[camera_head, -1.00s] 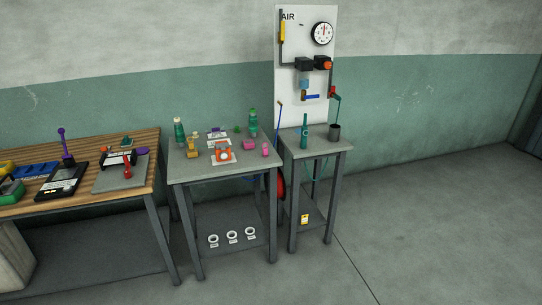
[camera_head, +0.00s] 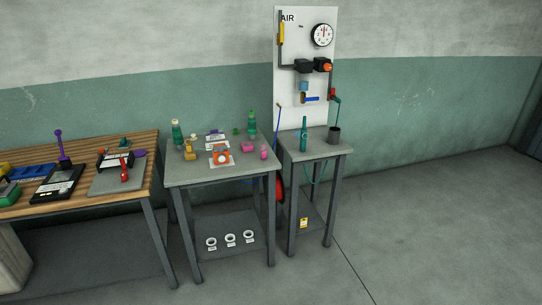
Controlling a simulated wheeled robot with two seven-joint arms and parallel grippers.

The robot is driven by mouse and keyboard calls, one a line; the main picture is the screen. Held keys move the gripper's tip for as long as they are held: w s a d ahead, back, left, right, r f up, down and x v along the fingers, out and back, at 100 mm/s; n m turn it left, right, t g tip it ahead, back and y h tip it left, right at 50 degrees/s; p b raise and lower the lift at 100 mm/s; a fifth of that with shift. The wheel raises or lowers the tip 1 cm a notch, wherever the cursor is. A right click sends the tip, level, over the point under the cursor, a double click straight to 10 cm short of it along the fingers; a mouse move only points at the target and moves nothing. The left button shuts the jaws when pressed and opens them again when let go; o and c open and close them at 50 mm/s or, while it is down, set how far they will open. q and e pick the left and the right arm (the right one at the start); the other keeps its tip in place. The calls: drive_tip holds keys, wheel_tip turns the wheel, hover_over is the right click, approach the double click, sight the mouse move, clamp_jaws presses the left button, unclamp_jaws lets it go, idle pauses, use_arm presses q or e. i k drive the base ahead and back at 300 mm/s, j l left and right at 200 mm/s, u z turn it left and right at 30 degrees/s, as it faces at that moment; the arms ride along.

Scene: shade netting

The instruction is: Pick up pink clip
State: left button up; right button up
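Two small pink things are on the right part of the grey-topped middle table (camera_head: 200,175). One is a low pink block-like piece (camera_head: 247,144). The other is a smaller upright pink piece (camera_head: 264,152) near the table's right edge. They are too small to tell which of them is the pink clip. Neither of my grippers is in view.
Green-capped bottles (camera_head: 252,124), a yellow piece (camera_head: 190,148) and an orange piece (camera_head: 221,154) share that table. A wooden workbench (camera_head: 140,187) stands left. A narrow table (camera_head: 318,152) and an AIR panel (camera_head: 292,70) stand right. The floor (camera_head: 430,235) at right is clear.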

sight(263, 151)
drive_tip(key=i+j+z, duration=0.2)
drive_tip(key=z, duration=0.3)
drive_tip(key=i+j+z, duration=0.15)
drive_tip(key=j+z, duration=0.15)
drive_tip(key=z, duration=0.15)
drive_tip(key=i+j+z, duration=0.1)
drive_tip(key=j+z, duration=0.25)
drive_tip(key=z, duration=0.15)
